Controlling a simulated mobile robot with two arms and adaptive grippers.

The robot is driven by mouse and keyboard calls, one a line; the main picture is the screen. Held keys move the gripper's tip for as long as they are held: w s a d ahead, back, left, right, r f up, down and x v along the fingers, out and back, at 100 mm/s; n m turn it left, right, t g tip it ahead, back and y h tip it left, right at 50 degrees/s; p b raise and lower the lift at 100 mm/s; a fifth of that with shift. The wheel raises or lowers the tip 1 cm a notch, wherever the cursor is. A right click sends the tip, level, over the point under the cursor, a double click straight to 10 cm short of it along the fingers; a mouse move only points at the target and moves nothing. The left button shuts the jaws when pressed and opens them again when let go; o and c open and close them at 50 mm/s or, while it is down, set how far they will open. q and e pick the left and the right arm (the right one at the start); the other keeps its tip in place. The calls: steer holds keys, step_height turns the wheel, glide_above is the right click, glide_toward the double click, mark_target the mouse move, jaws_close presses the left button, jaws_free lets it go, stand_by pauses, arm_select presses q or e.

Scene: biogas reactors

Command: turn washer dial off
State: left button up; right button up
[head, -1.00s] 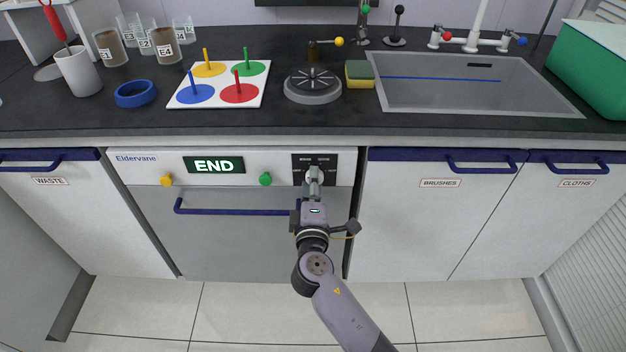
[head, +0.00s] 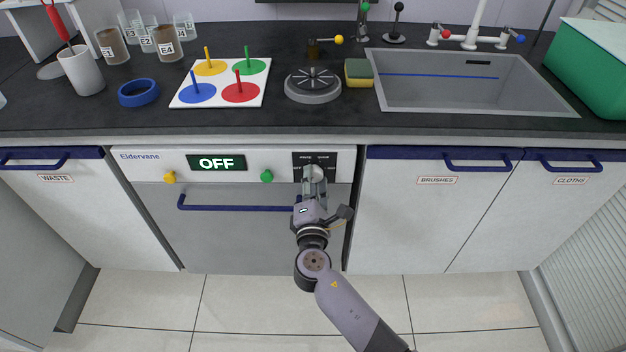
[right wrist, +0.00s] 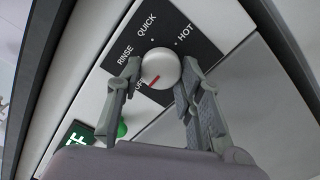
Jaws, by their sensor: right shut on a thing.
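The washer (head: 235,230) has a white panel with a display (head: 216,163) that reads OFF in the head view. Its dial (right wrist: 161,69) is a round white knob with a red mark, on a black plate (right wrist: 190,32) lettered RINSE, QUICK and HOT. The red mark points toward a fourth label that a finger partly hides. My right gripper (right wrist: 160,88) is shut on the dial, one finger on each side. In the head view the right gripper (head: 314,182) reaches up to the dial from below. My left gripper is not in view.
A yellow button (head: 169,177) and a green button (head: 266,176) sit on the panel left of the dial. A blue handle bar (head: 240,207) runs across the washer door below. The counter (head: 420,122) overhangs above.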

steer(key=shift+f, duration=0.1)
steer(key=o, duration=1.2)
steer(key=shift+c, duration=0.2)
steer(key=shift+s, duration=0.1)
steer(key=s, duration=1.2)
